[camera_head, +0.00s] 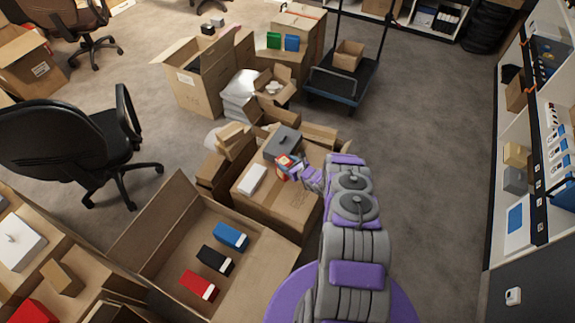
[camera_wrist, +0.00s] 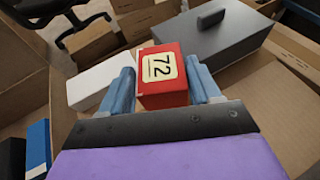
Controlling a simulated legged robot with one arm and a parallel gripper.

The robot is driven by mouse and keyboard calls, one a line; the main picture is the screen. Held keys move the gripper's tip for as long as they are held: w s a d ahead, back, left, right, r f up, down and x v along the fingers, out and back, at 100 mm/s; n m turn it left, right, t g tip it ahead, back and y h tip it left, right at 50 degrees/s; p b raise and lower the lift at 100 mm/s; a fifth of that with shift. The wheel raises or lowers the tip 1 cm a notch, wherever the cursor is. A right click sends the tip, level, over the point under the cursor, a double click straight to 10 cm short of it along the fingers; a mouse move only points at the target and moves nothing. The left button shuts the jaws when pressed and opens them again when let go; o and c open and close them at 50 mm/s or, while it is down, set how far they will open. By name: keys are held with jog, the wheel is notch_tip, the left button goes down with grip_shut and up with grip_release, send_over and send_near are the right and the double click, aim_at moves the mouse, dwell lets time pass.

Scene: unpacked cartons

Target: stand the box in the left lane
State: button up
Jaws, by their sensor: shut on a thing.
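A red box with a cream label reading 72 is between the blue fingers of my gripper (camera_wrist: 163,80) in the wrist view. In the head view my gripper (camera_head: 296,169) holds the red box (camera_head: 284,161) over or on the top of a closed carton (camera_head: 277,208). I cannot tell whether the box touches the carton. No marked lane is clear in either view.
A white box (camera_head: 252,180) and a dark grey handled box (camera_head: 283,143) sit on the same carton. An open carton (camera_head: 166,232) in front holds a blue box (camera_head: 231,236), a black box (camera_head: 214,260) and a red box (camera_head: 199,285). Floor at right is clear.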

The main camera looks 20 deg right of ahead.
jog(key=o, duration=1.6)
jog(key=shift+c, duration=0.2)
